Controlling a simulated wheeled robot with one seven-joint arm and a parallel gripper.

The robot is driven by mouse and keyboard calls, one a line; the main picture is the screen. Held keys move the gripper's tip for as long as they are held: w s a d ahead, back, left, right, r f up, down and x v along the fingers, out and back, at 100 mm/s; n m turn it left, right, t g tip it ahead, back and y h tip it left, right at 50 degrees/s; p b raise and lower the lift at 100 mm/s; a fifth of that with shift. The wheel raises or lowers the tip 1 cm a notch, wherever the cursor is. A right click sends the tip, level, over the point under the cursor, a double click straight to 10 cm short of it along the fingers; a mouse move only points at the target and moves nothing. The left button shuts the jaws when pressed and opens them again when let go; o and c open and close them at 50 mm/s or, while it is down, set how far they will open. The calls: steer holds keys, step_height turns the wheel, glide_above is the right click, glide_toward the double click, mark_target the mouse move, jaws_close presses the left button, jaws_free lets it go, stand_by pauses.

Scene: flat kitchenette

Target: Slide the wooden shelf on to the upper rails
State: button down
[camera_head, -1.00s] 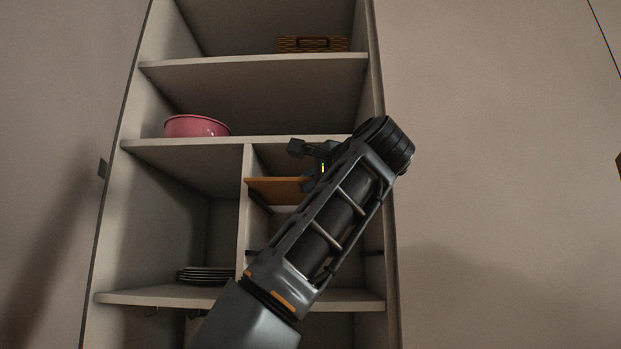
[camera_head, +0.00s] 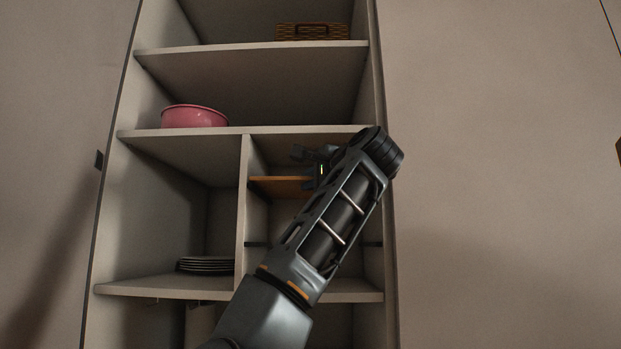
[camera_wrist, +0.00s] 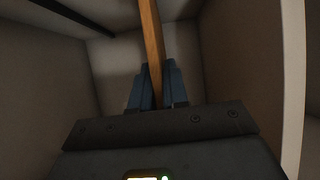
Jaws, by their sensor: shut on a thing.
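The wooden shelf (camera_head: 282,185) is an orange-brown board in the upper part of the small right-hand compartment of the cabinet. In the wrist view the shelf (camera_wrist: 152,45) shows edge-on, running away between the fingers. My gripper (camera_wrist: 157,85) is shut on its front edge, one blue-grey finger on each side. In the head view my gripper (camera_head: 318,165) is at the compartment's opening, partly hidden by my arm. A dark rail (camera_wrist: 75,15) runs along the wall at the wrist view's upper left, apart from the shelf. Whether the shelf rests on the upper rails is hidden.
A divider (camera_head: 243,210) bounds the compartment on the left. Dark lower rails (camera_head: 372,244) show below the shelf. A pink bowl (camera_head: 195,117) stands on the board above left, a wicker basket (camera_head: 311,32) higher up. Stacked plates (camera_head: 205,265) sit in the left compartment.

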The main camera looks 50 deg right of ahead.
steer(key=shift+d, duration=0.1)
steer(key=c, duration=1.1)
jaws_free()
steer(key=shift+o, duration=0.2)
steer(key=b+v, duration=0.1)
steer(key=v, duration=0.6)
steer(key=shift+s+b, duration=0.3)
steer(key=shift+s, duration=0.05)
